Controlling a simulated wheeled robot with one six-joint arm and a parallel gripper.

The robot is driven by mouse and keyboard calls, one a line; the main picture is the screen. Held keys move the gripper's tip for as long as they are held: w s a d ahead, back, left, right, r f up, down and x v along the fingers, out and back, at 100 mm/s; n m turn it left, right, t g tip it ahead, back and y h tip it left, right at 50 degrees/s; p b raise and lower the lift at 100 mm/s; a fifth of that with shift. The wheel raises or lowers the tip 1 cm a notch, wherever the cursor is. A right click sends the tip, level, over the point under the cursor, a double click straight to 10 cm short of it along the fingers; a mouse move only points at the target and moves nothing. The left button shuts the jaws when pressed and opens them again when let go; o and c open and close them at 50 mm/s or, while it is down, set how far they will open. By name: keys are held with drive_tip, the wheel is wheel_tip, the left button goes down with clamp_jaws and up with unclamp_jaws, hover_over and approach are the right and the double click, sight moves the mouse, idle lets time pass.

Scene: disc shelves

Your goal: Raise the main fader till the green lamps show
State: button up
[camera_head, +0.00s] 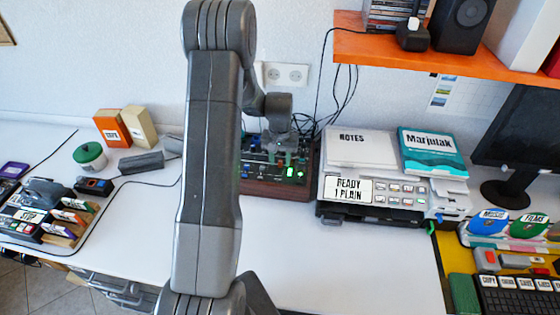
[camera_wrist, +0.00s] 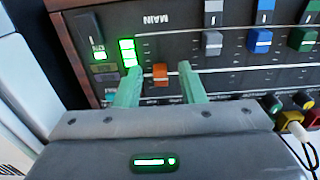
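The mixer (camera_head: 306,187) stands against the wall in the head view, partly hidden by my arm. In the wrist view its panel (camera_wrist: 200,83) appears upside down, with the word MAIN readable. The main fader has an orange cap (camera_wrist: 160,74). A short column of green lamps (camera_wrist: 128,52) beside it is lit. My gripper (camera_wrist: 159,68) is open, its two green fingers on either side of the orange cap with a gap showing on both sides. In the head view my gripper (camera_head: 287,150) is over the mixer.
Other faders with grey (camera_wrist: 212,40), blue (camera_wrist: 259,40) and green (camera_wrist: 302,39) caps stand to the right in the wrist view. Coloured knobs and a cable plug are at lower right. A printer (camera_head: 400,205) stands right of the mixer; the front table is clear.

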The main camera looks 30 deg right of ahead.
sight(280, 164)
wheel_tip(280, 164, up, 13)
drive_tip(key=b, duration=0.1)
drive_tip(key=shift+f, duration=0.15)
idle(0.5)
wheel_tip(280, 164, down, 13)
drive_tip(key=shift+f+p, duration=0.2)
drive_tip(key=shift+p, duration=0.5)
drive_tip(key=shift+s+a+f+p, duration=0.15)
drive_tip(key=shift+s+a+p, duration=0.15)
drive_tip(key=shift+s+a, duration=0.4)
